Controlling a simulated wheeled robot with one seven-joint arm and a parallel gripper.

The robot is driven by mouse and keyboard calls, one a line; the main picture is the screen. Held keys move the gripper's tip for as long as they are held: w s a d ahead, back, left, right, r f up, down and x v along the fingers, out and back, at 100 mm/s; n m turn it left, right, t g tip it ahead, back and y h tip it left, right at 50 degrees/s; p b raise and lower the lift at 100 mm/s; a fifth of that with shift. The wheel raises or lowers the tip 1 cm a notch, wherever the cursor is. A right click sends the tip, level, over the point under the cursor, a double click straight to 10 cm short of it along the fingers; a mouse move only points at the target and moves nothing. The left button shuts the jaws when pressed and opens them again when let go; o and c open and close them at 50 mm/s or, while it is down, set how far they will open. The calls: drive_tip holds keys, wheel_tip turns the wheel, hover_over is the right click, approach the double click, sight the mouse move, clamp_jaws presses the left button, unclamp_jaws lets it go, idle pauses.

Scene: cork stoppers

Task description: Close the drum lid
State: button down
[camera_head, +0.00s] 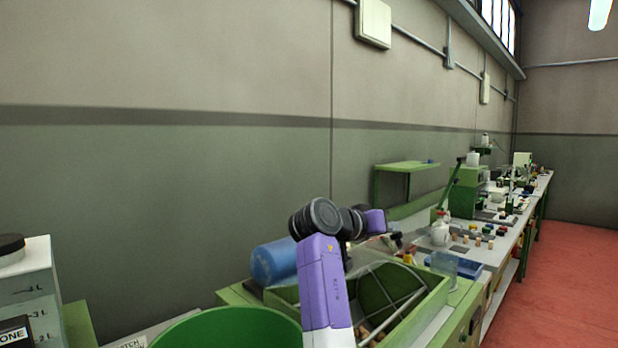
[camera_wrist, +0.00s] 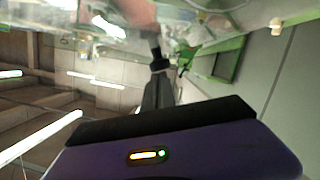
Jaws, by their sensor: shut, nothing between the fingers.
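A dark green rounded drum (camera_head: 385,289) sits inside a green open-topped machine frame (camera_head: 437,300) in the head view. Grey rods cross in front of it, and my purple arm covers its left side. I cannot clearly make out the lid or how far it stands open. My gripper (camera_head: 398,241) is small in the head view, above the far side of the machine. In the wrist view my gripper (camera_wrist: 158,64) shows its dark fingers together, with nothing held. I cannot tell whether it touches anything.
A blue cylinder (camera_head: 274,262) lies behind the machine, beside the wall. A green bin (camera_head: 228,330) is at the near left. A clear container (camera_head: 443,268) stands on the right edge. A long bench (camera_head: 513,213) with corks and tools runs away at right; red floor (camera_head: 570,270) beside it is clear.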

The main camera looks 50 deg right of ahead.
drive_tip(key=s+f+m+t+b, duration=0.1)
drive_tip(key=s+f+m+b, duration=0.3)
drive_tip(key=f+b, duration=0.5)
wheel_tip(320, 180, down, 5)
drive_tip(key=shift+s+a+f+t, duration=0.2)
drive_tip(key=shift+s+t, duration=0.2)
drive_tip(key=shift+s, duration=0.55)
drive_tip(key=shift+f, duration=0.2)
drive_tip(key=r+v, duration=0.1)
drive_tip(key=v, duration=0.7)
drive_tip(key=shift+r, duration=0.15)
